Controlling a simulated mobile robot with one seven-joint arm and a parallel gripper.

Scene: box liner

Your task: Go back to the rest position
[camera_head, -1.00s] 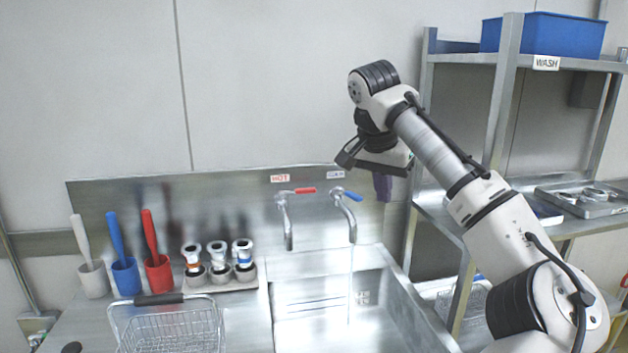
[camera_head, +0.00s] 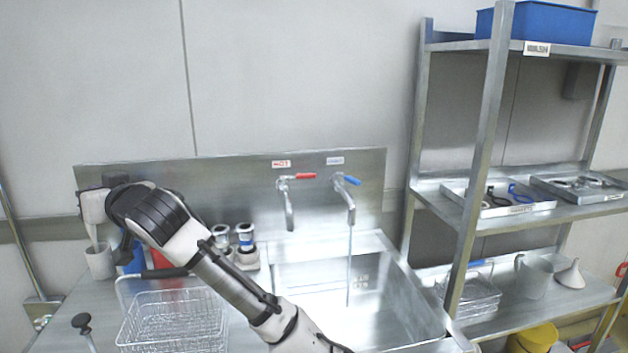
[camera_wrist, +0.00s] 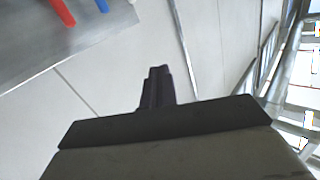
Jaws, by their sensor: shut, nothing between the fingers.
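My gripper (camera_wrist: 157,88) shows in the wrist view as dark fingers held together, with nothing between them. In the head view my arm reaches across to the left, over the counter left of the sink. Its wrist is in front of the brush holders, and the fingertips are hidden there. The wrist view looks past the fingers at pale wall or floor panels, and the fingers touch nothing that I can see.
The sink (camera_head: 345,300) has water running from the blue-handled tap (camera_head: 347,200). A wire basket (camera_head: 172,322) stands below my arm. A metal shelf rack (camera_head: 475,150) stands right.

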